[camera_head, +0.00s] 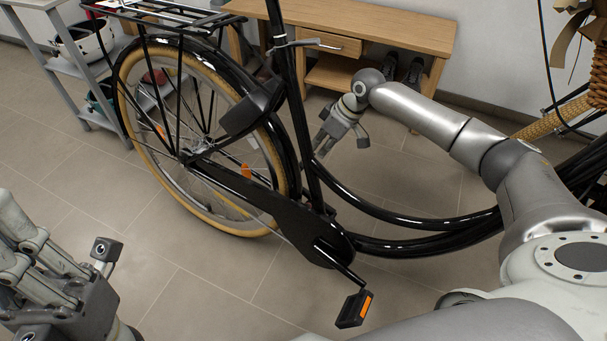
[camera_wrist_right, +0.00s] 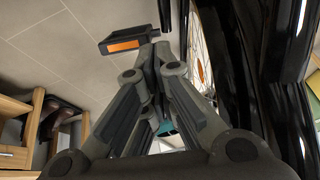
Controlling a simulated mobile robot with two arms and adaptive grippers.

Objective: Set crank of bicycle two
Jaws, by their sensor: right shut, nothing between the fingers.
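A black bicycle (camera_head: 275,225) stands across the middle of the head view. Its near crank (camera_head: 342,266) points down and to the right and ends in a black pedal with an orange reflector (camera_head: 354,309). My right gripper (camera_head: 329,147) is on the far side of the frame, just right of the seat tube, shut and empty. In the right wrist view its fingertips (camera_wrist_right: 156,52) meet close to a pedal with an orange reflector (camera_wrist_right: 122,44). I cannot tell whether they touch. My left gripper (camera_head: 55,265) is at the lower left, away from the bicycle; its fingertips are unclear.
A wooden bench (camera_head: 400,30) with shoes stands against the wall behind. A grey shelf (camera_head: 70,75) holding a helmet stands at the back left. A wicker basket (camera_head: 599,75) shows at the right edge. The tiled floor (camera_head: 205,280) before the bicycle is clear.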

